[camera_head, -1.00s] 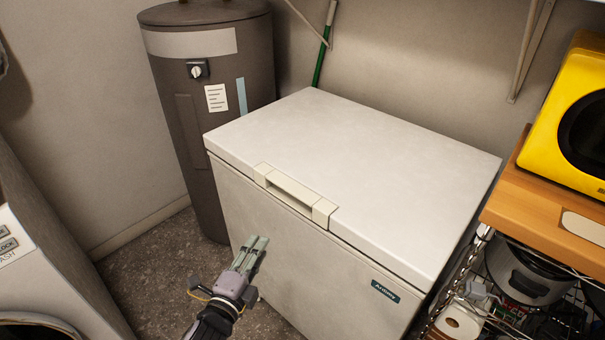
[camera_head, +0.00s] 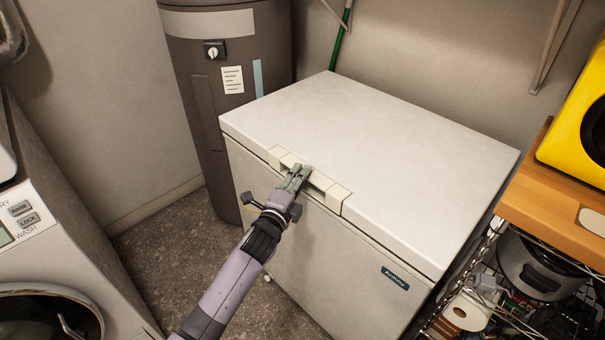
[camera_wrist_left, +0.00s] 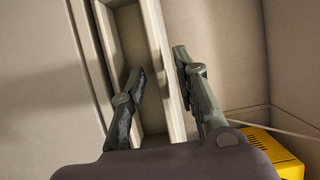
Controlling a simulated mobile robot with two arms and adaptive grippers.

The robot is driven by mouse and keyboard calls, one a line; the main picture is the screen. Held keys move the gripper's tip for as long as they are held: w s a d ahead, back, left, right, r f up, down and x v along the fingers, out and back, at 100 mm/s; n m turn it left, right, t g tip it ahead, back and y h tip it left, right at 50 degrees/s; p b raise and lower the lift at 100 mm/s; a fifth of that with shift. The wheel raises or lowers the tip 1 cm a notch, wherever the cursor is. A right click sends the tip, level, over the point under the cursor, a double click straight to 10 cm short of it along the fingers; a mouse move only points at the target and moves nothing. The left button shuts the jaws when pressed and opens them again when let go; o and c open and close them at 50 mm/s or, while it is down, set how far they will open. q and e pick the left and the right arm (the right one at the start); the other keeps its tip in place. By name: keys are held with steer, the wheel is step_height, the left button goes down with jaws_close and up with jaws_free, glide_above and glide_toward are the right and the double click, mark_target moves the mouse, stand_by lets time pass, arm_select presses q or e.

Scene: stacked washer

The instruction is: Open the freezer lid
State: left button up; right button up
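The white chest freezer (camera_head: 300,262) stands in the middle of the head view. Its lid (camera_head: 390,150) is down. A cream recessed handle (camera_head: 327,189) runs along the lid's front edge. My left gripper (camera_head: 298,172) is at the left part of this handle. In the left wrist view my left gripper (camera_wrist_left: 158,65) is open. One finger is over the handle's recess (camera_wrist_left: 135,50) and the other is outside its rim, with the rim between them. I cannot tell whether either finger touches it. My right gripper is not in view.
A washer (camera_head: 70,250) stands at the left and a brown water heater (camera_head: 222,90) behind the freezer's left end. A shelf with a wooden top (camera_head: 545,215) and a yellow appliance (camera_head: 580,115) is close at the right. The floor (camera_head: 185,245) left of the freezer is clear.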

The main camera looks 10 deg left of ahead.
arm_select(q)
steer(key=shift+w+d, duration=0.2)
steer(key=shift+w, duration=0.8)
steer(key=shift+c, duration=0.5)
jaws_close()
